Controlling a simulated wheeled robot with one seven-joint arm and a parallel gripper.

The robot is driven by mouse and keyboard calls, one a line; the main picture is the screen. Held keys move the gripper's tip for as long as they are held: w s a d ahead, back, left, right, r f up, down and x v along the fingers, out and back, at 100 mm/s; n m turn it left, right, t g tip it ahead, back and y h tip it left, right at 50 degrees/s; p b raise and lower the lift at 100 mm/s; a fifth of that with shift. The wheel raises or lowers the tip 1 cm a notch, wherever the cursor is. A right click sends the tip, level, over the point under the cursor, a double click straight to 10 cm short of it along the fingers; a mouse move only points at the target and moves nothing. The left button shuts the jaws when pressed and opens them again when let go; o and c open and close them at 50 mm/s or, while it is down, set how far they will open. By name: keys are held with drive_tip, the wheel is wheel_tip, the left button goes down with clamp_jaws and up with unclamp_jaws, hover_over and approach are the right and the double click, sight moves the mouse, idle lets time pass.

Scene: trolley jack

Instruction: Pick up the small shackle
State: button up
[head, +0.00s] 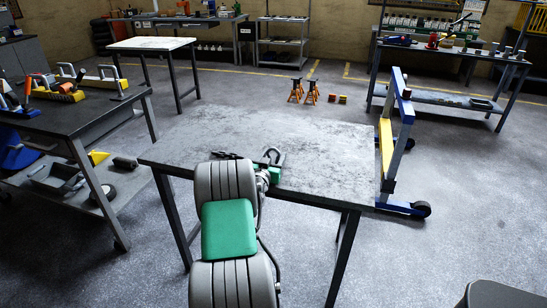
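A small grey, curved, loop-like piece that looks like the shackle (274,155) is on the grey worktable (330,160), just beyond the end of my arm. My gripper (268,174) is mostly hidden behind my own grey and green arm links. Only a bit of green and grey shows at the wrist, close on the near side of the loop. I cannot see the fingertips, whether they touch the loop, or whether they are open or shut.
Dark items (226,155) lie on the table left of the loop, partly hidden by my arm. The table's right half is bare. A blue and yellow frame (393,140) stands at its right edge. A dark bench (80,115) with tools stands left. Orange jack stands (304,90) are on the floor beyond.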

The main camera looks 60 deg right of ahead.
drive_tip(key=c, duration=1)
clamp_jaws()
drive_tip(key=shift+r, duration=0.15)
